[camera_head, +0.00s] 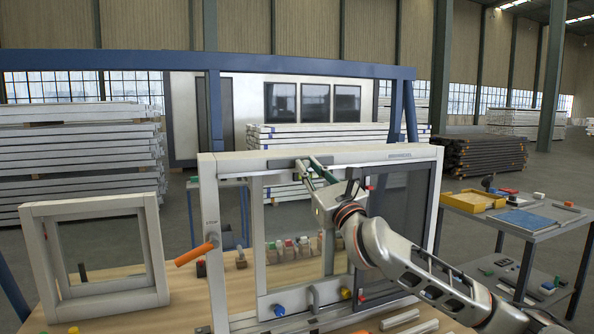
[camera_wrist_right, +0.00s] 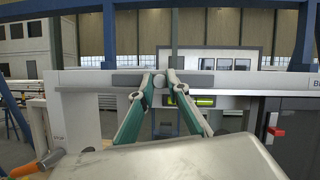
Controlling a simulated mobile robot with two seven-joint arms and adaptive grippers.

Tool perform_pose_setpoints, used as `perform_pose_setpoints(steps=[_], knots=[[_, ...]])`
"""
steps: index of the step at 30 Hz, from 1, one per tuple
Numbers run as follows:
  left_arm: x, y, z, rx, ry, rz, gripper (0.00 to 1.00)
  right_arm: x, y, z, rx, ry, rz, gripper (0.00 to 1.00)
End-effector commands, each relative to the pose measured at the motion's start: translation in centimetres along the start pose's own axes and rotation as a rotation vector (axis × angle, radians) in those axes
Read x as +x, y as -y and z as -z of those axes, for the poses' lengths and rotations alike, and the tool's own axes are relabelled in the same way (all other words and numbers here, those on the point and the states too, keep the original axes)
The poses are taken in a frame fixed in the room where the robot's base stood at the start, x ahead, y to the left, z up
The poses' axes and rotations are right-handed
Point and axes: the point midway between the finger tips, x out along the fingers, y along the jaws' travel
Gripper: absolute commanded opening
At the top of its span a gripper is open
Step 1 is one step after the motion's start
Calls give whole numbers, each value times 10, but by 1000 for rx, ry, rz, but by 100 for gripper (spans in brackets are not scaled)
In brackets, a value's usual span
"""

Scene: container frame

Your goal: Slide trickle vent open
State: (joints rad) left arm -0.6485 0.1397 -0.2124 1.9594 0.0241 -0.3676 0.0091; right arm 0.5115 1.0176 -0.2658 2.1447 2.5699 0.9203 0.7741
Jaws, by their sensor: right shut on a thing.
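The large white window frame (camera_head: 240,163) stands upright on the wooden bench and also shows in the wrist view (camera_wrist_right: 85,78). The trickle vent is a grey strip (camera_wrist_right: 200,80) on the frame's top rail, showing on both sides of my fingertips. My right gripper (camera_head: 309,163) reaches up to this rail from the front. In the wrist view its green-sided fingers (camera_wrist_right: 160,80) are brought together at the vent, shut on its small slider, which the fingertips mostly hide. My left gripper is not in view.
An orange handle (camera_head: 195,254) sticks out from the frame's left side. A smaller white frame (camera_head: 96,203) stands at left on the bench (camera_head: 185,300). Small coloured parts stand behind the large frame. A grey side table (camera_head: 540,232) with trays is at right.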

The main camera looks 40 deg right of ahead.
Motion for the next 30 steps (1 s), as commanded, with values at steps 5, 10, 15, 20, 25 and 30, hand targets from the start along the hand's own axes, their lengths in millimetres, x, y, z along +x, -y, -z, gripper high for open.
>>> perform_pose_setpoints(steps=[5,10,15,20,25,30], knots=[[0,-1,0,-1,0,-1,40,0,7,1,2,-3,8,0],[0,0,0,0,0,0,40,0,7,1,2,-3,9,20],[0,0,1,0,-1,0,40,0,6,1,2,-3,7,32],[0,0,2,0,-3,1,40,0,5,1,2,-2,6,32],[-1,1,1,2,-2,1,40,-5,4,2,2,-4,4,32],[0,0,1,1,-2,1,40,-22,4,3,-1,-5,3,32]])
